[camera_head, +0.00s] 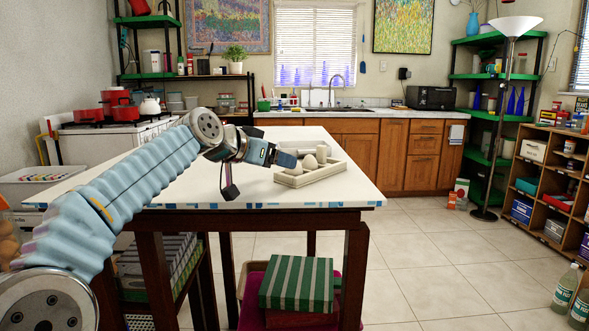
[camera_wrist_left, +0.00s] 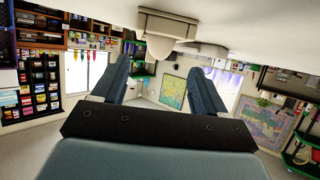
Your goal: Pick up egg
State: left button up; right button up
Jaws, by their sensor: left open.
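A pale wooden tray (camera_head: 312,175) stands on the white-topped table, holding a pale egg (camera_head: 309,162) and another rounded pale object (camera_head: 322,153) behind it. My left gripper (camera_head: 290,158) is at the tray's left edge, just left of the near egg. The left wrist view is upside down; the tray (camera_wrist_left: 166,19) is at the top, with an egg (camera_wrist_left: 159,48) at its edge. That egg appears beyond my open fingers (camera_wrist_left: 160,72), between their tips in the picture. Nothing is between the fingers that I can see. My right gripper is out of view.
The table (camera_head: 300,195) has free white top to the left of and behind the tray. A striped green box (camera_head: 297,283) lies below it. Shelves (camera_head: 548,185) stand at the right, and a counter with a sink is at the back.

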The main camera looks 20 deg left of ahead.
aim_at(288, 174)
pick_arm(q)
jog(key=p+x, duration=0.1)
jog(key=x, duration=0.4)
jog(key=shift+w+d+f, duration=0.15)
jog(key=shift+w, duration=0.15)
jog(key=c, duration=0.8)
